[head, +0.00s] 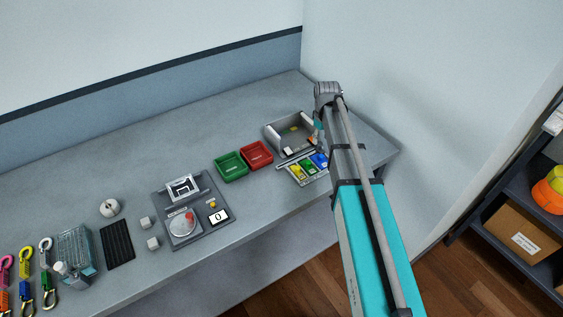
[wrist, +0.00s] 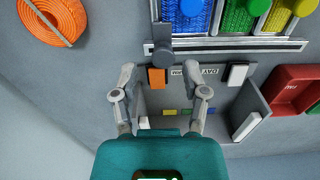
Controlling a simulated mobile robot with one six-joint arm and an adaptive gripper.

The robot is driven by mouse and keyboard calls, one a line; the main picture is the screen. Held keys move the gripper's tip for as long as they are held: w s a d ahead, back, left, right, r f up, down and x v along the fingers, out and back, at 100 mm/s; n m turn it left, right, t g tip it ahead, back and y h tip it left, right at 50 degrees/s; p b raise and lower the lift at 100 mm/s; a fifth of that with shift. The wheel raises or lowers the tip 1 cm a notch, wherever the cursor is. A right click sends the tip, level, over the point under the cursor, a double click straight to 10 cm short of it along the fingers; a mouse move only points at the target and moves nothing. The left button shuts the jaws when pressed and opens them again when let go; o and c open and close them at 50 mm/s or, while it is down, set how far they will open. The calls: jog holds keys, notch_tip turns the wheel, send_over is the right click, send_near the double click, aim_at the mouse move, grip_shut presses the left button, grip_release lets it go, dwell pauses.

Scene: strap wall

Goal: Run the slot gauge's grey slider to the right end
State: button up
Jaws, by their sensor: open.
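The slot gauge (wrist: 235,44) is a pale rail with a dark slot beside a row of blue, green and yellow panels; in the head view the gauge (head: 293,158) lies in front of a grey tray. In the wrist view its dark grey slider (wrist: 162,30) stands at the rail's left end, on the blue panel's side. That side is to the right in the head view, where my arm hides the slider. My gripper (wrist: 164,84) is open, its fingers apart below the slider in the wrist view. In the head view the gripper (head: 319,137) is over the tray's right side, partly hidden.
The grey tray (head: 272,139) holds small blocks; an orange block (wrist: 157,77) shows between my fingers. A red bin (head: 257,155) and green bin (head: 231,167) stand left of it. An orange strap coil (wrist: 55,20) lies nearby. The bench behind the bins is clear.

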aim_at(320, 143)
jog(key=shift+r+p, duration=1.3)
jog(key=shift+r, duration=0.2)
jog(key=c, duration=0.3)
jog(key=shift+r+p, duration=0.3)
jog(key=shift+c, duration=1.3)
jog(key=shift+r+p, duration=0.35)
jog(key=shift+c, duration=0.5)
notch_tip(320, 143, up, 5)
jog(key=p, duration=0.4)
jog(key=shift+f+p, duration=0.1)
jog(key=shift+p, duration=0.25)
